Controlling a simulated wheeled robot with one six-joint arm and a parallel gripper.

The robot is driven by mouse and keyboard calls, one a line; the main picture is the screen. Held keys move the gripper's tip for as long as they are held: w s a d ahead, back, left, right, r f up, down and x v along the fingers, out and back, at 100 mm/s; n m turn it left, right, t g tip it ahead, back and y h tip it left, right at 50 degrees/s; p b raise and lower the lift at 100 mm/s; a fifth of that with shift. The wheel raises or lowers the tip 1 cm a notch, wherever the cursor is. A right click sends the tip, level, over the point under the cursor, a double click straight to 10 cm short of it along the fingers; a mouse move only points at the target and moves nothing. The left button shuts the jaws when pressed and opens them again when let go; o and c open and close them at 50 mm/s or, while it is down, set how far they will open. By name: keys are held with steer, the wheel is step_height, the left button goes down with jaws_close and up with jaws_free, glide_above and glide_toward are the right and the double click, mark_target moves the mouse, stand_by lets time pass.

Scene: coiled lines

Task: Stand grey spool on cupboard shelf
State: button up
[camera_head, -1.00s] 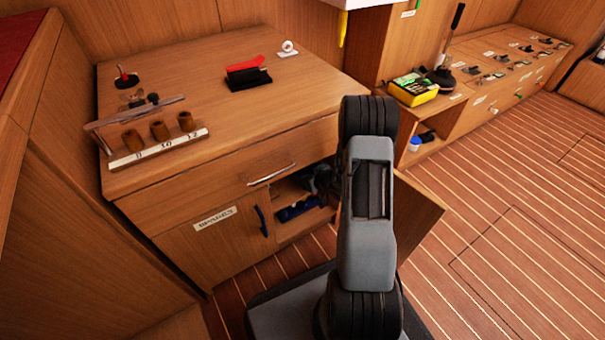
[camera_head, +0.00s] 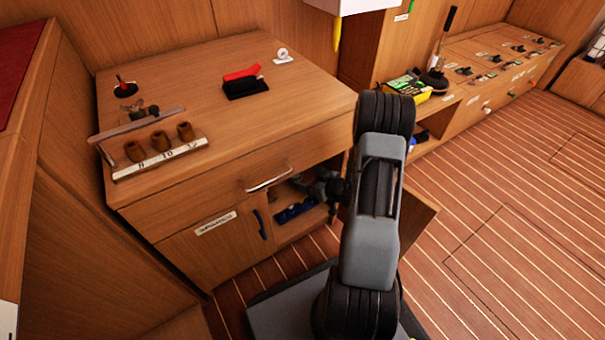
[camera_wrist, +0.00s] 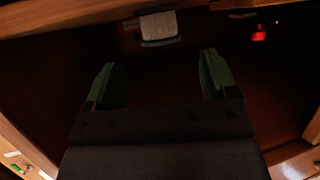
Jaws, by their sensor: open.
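My gripper (camera_wrist: 160,78) is open, with nothing between its two green-tipped fingers in the wrist view. In the head view my gripper (camera_head: 323,190) is at the open cupboard (camera_head: 274,190), partly hidden by my arm. A pale grey, roughly cylindrical thing (camera_wrist: 158,27) shows beyond the fingers at the top of the dark wrist view. It looks like the grey spool and is apart from the fingers. I cannot tell whether it stands or lies. I cannot make out the spool in the head view.
Blue things (camera_head: 294,211) lie low in the cupboard. A small red thing (camera_wrist: 258,33) shows in the wrist view. The cupboard door (camera_head: 418,222) hangs open beside my arm. The counter (camera_head: 200,75) above holds a pipe rack (camera_head: 160,158) and a red-and-black item (camera_head: 244,82).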

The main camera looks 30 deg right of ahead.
steer(key=p+v, duration=0.2)
steer(key=v, duration=0.4)
steer(key=shift+w, duration=0.1)
stand_by(0.4)
